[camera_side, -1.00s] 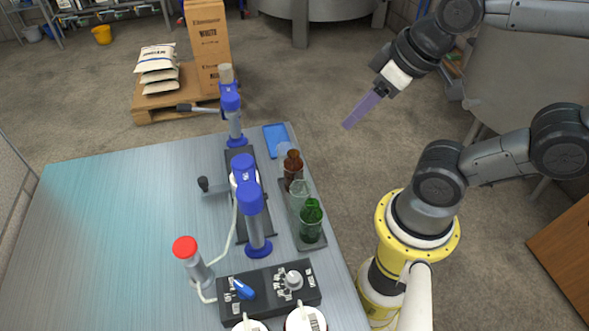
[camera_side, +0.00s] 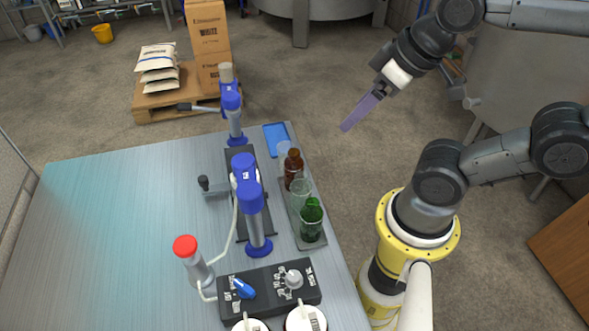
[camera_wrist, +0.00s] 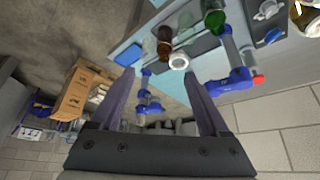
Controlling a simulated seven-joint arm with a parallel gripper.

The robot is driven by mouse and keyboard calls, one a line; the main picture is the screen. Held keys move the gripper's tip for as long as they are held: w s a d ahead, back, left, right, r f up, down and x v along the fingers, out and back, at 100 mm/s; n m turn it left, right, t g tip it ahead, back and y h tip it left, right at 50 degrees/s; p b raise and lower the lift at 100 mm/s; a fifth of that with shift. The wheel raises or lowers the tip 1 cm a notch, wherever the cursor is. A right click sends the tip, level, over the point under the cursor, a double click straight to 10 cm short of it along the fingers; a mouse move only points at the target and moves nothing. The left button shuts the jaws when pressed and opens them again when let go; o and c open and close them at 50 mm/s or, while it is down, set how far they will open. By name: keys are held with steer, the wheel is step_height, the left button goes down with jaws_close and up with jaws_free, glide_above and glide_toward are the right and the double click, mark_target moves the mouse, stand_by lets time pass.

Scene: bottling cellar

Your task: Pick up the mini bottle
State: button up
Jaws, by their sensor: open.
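Small bottles stand upright in a row on a grey tray (camera_side: 312,243) at the table's right edge in the side view. They are a brown bottle (camera_side: 293,170), a clear bottle (camera_side: 301,193) and a green bottle (camera_side: 311,222); a pale clear one (camera_side: 284,152) is partly hidden behind the brown. I cannot tell which is the mini bottle. My gripper (camera_side: 346,128) is beyond the table's right edge, above the floor and apart from the bottles, fingers slanting down-left. In the wrist view my gripper (camera_wrist: 157,76) is open and empty, with the brown bottle (camera_wrist: 165,42) beyond its fingertips.
Blue-topped upright fixtures (camera_side: 252,210) stand left of the bottles. A blue dish (camera_side: 276,138) lies behind them. A black control box (camera_side: 262,291) and white-lidded containers are at the front. The table's left side (camera_side: 110,235) is clear.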

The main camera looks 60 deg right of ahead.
steer(key=shift+o, duration=0.7)
